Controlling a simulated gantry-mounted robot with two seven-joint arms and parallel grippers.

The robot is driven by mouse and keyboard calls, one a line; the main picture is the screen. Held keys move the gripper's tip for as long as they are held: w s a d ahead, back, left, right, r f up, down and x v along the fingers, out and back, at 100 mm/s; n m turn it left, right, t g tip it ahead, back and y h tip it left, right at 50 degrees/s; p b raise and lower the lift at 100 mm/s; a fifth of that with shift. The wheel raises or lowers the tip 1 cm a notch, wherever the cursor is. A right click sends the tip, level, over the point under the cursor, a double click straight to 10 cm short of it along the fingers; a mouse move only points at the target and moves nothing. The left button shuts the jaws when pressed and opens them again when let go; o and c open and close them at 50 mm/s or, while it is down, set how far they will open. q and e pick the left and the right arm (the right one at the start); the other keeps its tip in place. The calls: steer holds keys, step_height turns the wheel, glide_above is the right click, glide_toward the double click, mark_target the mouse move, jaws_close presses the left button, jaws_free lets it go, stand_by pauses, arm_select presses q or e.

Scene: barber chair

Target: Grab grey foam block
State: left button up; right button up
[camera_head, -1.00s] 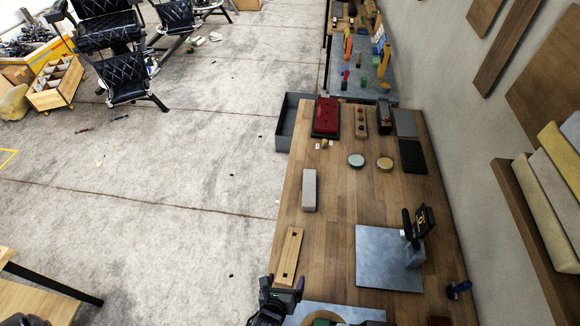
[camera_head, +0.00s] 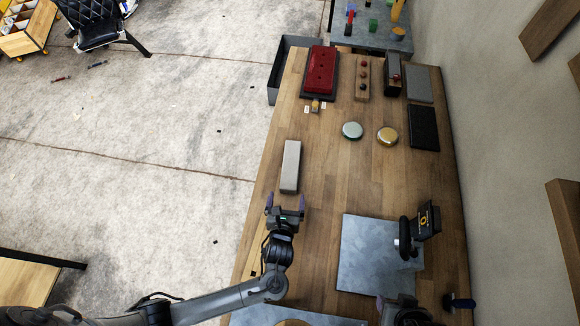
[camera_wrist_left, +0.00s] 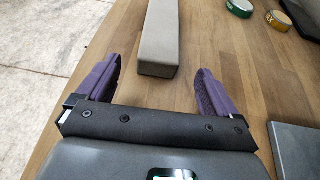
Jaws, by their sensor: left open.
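The grey foam block (camera_head: 291,166) is a long light-grey bar lying flat near the left edge of the wooden workbench. My left gripper (camera_head: 286,201) is open and empty, just short of the block's near end. In the left wrist view the block (camera_wrist_left: 161,38) lies ahead, its near end close to the gap between the purple fingertips (camera_wrist_left: 158,80). The fingers are apart from the block. At the bottom of the head view a dark part shows beside the metal plate, but I cannot make out the right gripper.
A grey metal plate (camera_head: 365,268) with a black-handled tool (camera_head: 420,232) is at right. Two round tins, greenish (camera_head: 352,130) and gold (camera_head: 387,136), a red case (camera_head: 319,72) and a black pad (camera_head: 424,128) lie farther back. Bare wood surrounds the block.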

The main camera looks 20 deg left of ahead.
mark_target(288, 185)
arm_select(q)
steer(key=x, duration=0.3)
steer(key=shift+r, duration=0.15)
steer(key=shift+b+x, duration=0.85)
steer(key=shift+x, duration=2.5)
steer(key=shift+s, duration=0.1)
steer(key=c, duration=1)
steer(key=shift+r, duration=0.1)
steer(key=shift+c, duration=0.2)
